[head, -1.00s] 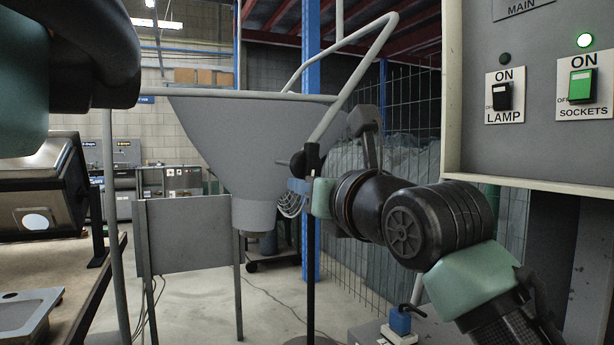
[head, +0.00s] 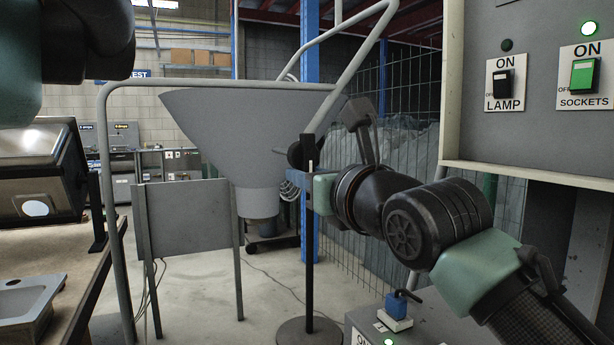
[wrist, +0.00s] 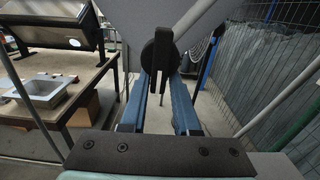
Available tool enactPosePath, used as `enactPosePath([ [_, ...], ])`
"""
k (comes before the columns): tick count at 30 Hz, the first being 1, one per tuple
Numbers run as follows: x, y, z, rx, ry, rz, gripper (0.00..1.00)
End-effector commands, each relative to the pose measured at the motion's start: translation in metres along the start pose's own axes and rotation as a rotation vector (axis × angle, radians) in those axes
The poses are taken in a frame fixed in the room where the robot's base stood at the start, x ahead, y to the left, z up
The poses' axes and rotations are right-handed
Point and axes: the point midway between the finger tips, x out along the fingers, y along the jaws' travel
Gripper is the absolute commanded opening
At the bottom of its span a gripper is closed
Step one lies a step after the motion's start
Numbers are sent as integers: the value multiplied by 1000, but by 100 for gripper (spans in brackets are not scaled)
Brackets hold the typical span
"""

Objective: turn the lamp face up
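The lamp (head: 235,135) is a large grey cone in the head view. Its wide end is up and slightly tilted, and its narrow end points down. Its inside is hidden. A round black knob (head: 297,153) is at its right side; the wrist view shows the knob (wrist: 160,52) ahead with a slim black lever hanging from it. The fingertips are partly hidden by the knob, so contact is unclear.
A bent grey tube frame (head: 105,170) surrounds the cone, with a sloping bar at right. A black pole (head: 310,240) stands before my gripper. A workbench (head: 75,270) is at left, a switch panel (head: 540,130) at right. Wire fencing (head: 405,130) stands behind my arm.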

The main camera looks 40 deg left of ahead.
Motion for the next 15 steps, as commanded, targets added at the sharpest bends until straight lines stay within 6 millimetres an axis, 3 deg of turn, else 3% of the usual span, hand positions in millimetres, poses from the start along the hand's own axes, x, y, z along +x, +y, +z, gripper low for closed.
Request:
enactPosePath([
  [1,0,1,3,0,-6,2,42],
  [3,0,1,2,0,-5,3,54],
  [4,0,1,2,1,-4,3,56],
  [15,0,2,0,3,1,5,56],
])
